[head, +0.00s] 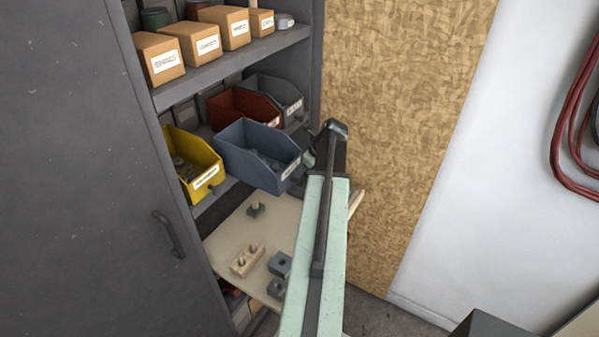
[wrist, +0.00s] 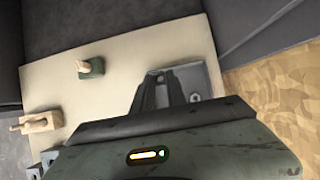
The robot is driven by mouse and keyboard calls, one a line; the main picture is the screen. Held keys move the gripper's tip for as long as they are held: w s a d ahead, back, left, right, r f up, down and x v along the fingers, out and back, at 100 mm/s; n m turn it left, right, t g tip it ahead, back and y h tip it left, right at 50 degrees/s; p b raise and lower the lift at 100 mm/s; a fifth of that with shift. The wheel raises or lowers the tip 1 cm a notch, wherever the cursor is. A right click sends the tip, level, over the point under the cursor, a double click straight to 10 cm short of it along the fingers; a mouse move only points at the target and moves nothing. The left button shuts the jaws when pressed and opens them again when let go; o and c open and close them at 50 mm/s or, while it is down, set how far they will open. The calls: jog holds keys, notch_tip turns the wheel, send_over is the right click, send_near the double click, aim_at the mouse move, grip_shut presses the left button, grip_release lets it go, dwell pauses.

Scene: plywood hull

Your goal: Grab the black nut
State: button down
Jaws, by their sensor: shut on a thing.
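My gripper (wrist: 167,80) points down over the right end of the pale board in the wrist view. Its fingers are shut on a small dark thing, which looks like the black nut; its shape is mostly hidden between the fingers. In the head view my arm hides the fingertips and the nut.
The pale board (head: 232,235) carries a wooden block with pegs (head: 247,260), a green base with a peg (head: 256,209) and grey blocks (head: 279,264). Blue (head: 250,155), yellow (head: 195,160) and red bins (head: 235,105) stand on the shelf above. A cabinet door (head: 90,180) is at left.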

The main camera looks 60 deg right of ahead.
notch_tip(320, 180, up, 10)
jog(key=p, duration=0.8)
jog(key=shift+r, duration=0.25)
jog(key=shift+f, duration=0.1)
